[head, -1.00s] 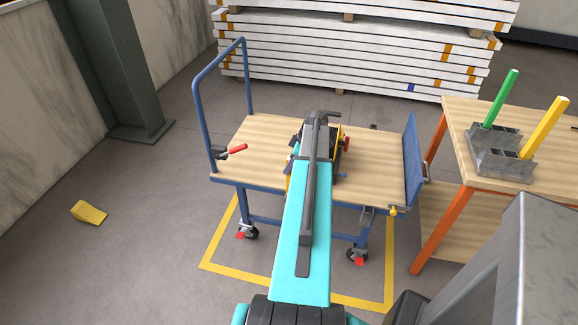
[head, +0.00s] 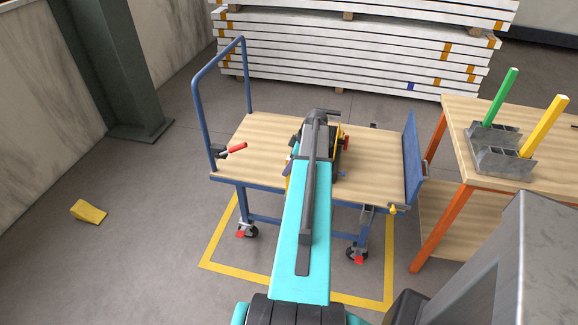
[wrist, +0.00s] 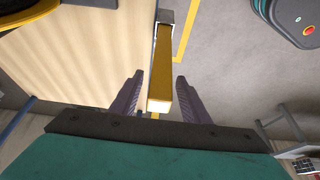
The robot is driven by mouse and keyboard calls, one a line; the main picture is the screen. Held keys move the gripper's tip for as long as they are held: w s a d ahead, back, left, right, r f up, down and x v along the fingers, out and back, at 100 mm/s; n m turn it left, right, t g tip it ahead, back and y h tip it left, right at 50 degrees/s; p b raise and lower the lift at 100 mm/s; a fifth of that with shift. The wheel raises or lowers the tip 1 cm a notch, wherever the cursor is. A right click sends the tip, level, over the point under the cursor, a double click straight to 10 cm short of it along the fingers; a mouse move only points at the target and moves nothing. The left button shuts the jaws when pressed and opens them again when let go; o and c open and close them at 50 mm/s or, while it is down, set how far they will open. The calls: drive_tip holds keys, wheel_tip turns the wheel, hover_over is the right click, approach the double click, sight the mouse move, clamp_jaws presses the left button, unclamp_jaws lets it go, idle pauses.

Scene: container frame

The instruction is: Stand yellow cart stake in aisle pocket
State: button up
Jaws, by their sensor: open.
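In the wrist view a yellow stake (wrist: 166,55) stands on end, its pale top end close to the camera. Its far end sits in a grey pocket (wrist: 165,16) at the edge of the wooden cart deck (wrist: 80,60). My gripper (wrist: 159,76) is open, with one finger on each side of the stake and a small gap showing on both sides. In the head view my arm hides the gripper and most of that stake; the blue-framed cart (head: 250,135) stands ahead.
A table (head: 460,125) at right carries a grey rack (head: 503,163) with a green stake (head: 500,97) and another yellow stake (head: 545,125). A red-handled clamp (head: 232,151) is at the cart's left. A yellow wedge (head: 88,212) lies on the floor. White beams (head: 350,50) are stacked behind.

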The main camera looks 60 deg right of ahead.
drive_tip(key=shift+r, duration=0.15)
drive_tip(key=b+v, duration=0.2)
drive_tip(key=v, duration=1)
idle(0.8)
